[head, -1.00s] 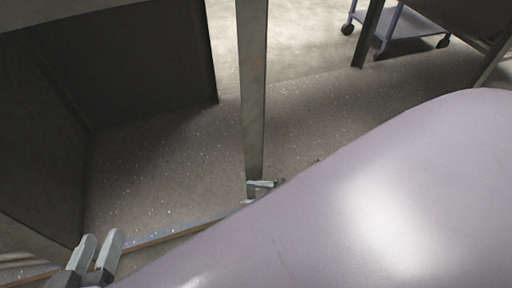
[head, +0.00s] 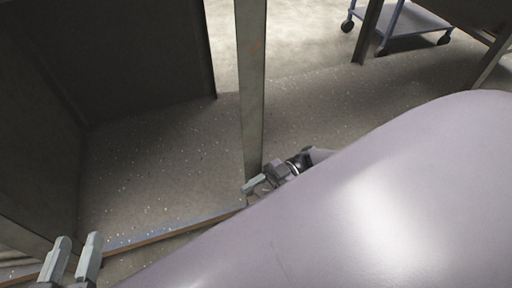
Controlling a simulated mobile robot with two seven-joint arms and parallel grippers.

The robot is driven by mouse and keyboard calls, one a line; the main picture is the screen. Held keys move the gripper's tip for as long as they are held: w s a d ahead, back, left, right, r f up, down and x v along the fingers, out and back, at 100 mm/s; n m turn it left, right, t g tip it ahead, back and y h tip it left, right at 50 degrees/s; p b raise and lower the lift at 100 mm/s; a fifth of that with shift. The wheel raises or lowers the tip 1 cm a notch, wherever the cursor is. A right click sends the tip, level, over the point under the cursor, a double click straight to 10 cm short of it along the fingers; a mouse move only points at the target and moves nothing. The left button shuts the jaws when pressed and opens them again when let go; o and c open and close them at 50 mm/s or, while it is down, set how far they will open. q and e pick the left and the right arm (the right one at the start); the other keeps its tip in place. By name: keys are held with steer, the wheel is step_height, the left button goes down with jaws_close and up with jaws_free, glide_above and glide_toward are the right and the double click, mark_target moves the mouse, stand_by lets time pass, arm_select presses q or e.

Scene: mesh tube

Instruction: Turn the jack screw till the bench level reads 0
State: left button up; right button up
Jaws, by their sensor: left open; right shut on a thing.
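The bench leg (head: 250,90) stands upright in the middle of the head view. My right gripper (head: 253,184) is at the foot of this leg, shut on the jack screw there. The screw itself is hidden by the fingers and the leg's foot is partly covered. My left gripper (head: 76,242) is at the bottom left, open and empty, with its two pale fingers pointing up and apart. It is well to the left of the leg. The bench level is not in view.
A large pale-lilac arm link of mine covers the lower right. A dark cabinet-like panel (head: 130,60) stands at the left. A brown strip (head: 175,232) runs along the floor. A blue trolley (head: 410,22) stands at the back right. The speckled floor between panel and leg is clear.

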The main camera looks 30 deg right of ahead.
steer(key=shift+n+g, duration=0.4)
steer(key=shift+g, duration=0.2)
steer(key=o, duration=0.7)
steer(key=shift+r+p, duration=0.45)
steer(key=shift+r, duration=0.05)
step_height(320, 180, up, 9)
steer(key=p, duration=0.7)
arm_select(q)
steer(key=shift+s+a+r+n+g+y+p, duration=0.2)
steer(key=shift+a+r+g+y+p, duration=0.4)
steer(key=shift+p, duration=0.8)
steer(key=shift+s+a+r+n+g+y+p, duration=0.2)
steer(key=shift+g+y+p, duration=0.2)
steer(key=shift+g+p, duration=0.75)
arm_select(e)
step_height(320, 180, up, 10)
arm_select(q)
steer(key=shift+t, duration=0.25)
